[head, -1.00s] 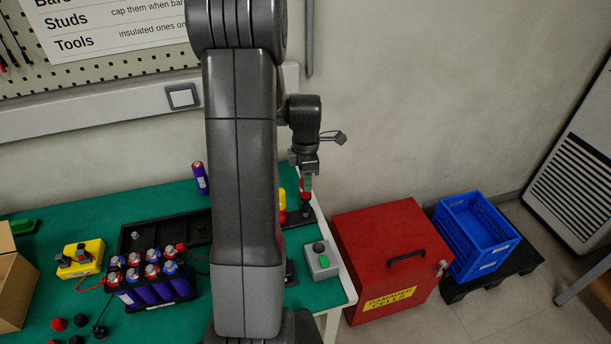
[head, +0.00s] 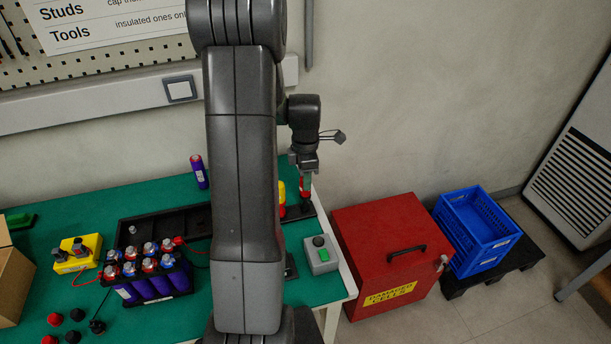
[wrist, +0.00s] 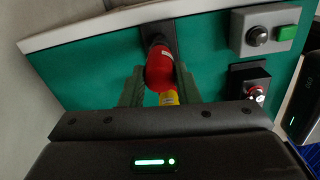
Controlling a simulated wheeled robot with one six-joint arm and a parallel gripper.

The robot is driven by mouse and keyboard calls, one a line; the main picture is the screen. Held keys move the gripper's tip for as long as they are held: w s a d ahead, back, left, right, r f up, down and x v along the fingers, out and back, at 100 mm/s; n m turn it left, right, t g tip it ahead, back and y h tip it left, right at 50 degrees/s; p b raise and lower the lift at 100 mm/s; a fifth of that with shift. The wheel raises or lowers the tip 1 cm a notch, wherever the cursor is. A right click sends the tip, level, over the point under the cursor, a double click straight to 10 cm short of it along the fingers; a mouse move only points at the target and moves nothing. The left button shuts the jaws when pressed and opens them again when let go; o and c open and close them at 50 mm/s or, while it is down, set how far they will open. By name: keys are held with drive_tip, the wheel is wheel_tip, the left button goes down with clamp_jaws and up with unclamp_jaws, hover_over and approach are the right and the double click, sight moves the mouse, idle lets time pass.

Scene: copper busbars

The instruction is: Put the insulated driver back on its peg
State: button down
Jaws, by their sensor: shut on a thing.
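The insulated driver (wrist: 160,72) shows as a red handle between my fingers in the wrist view. My gripper (head: 305,186) is shut on it, above the right end of the table. The red also shows at the fingers in the head view. A dark peg stand (wrist: 160,38) lies beyond the handle; I cannot tell whether the driver touches its peg. A yellow part (wrist: 168,98) shows just below the red handle in the wrist view, partly hidden by my gripper body. In the head view, a yellow and red tool (head: 282,195) stands close to the left of my gripper.
A grey button box (head: 320,255) stands in front of the stand. The battery pack (head: 150,278) and a yellow meter (head: 77,255) are to the left. A red chest (head: 380,250) and blue crate (head: 480,235) stand right of the table. My arm hides the table's middle.

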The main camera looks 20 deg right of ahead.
drive_tip(key=shift+f, duration=0.2)
idle(0.4)
drive_tip(key=c, duration=1)
unclamp_jaws()
drive_tip(key=shift+r, duration=0.15)
drive_tip(key=shift+r+p, duration=1.95)
drive_tip(key=shift+r, duration=0.95)
